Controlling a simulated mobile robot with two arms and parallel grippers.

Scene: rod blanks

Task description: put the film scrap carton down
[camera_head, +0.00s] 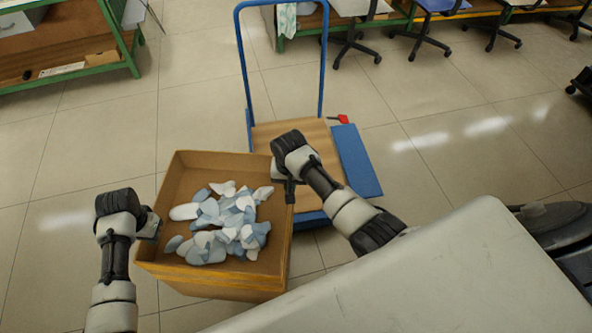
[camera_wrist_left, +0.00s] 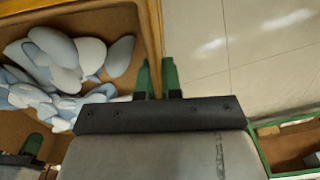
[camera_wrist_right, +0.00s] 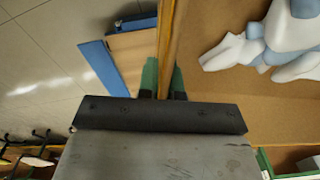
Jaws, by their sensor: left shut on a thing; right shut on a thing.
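The film scrap carton (camera_head: 215,285) is an open brown box holding several pale blue and white scraps (camera_head: 225,225). It is held between my two arms in the head view, in front of a hand cart. My left gripper (camera_head: 150,224) is shut on the carton's left wall; its green fingertips (camera_wrist_left: 157,78) straddle the wall's edge in the left wrist view. My right gripper (camera_head: 288,187) is shut on the right wall, its green fingertips (camera_wrist_right: 163,78) on either side of that edge in the right wrist view. The carton's underside is hidden.
A cart with a blue handle (camera_head: 237,50), wooden deck (camera_head: 315,140) and blue panel (camera_head: 357,160) stands just behind and right of the carton. A green-framed shelf (camera_head: 130,60) is back left. Chairs (camera_head: 420,42) line the back. Tiled floor (camera_head: 90,150) is clear at left.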

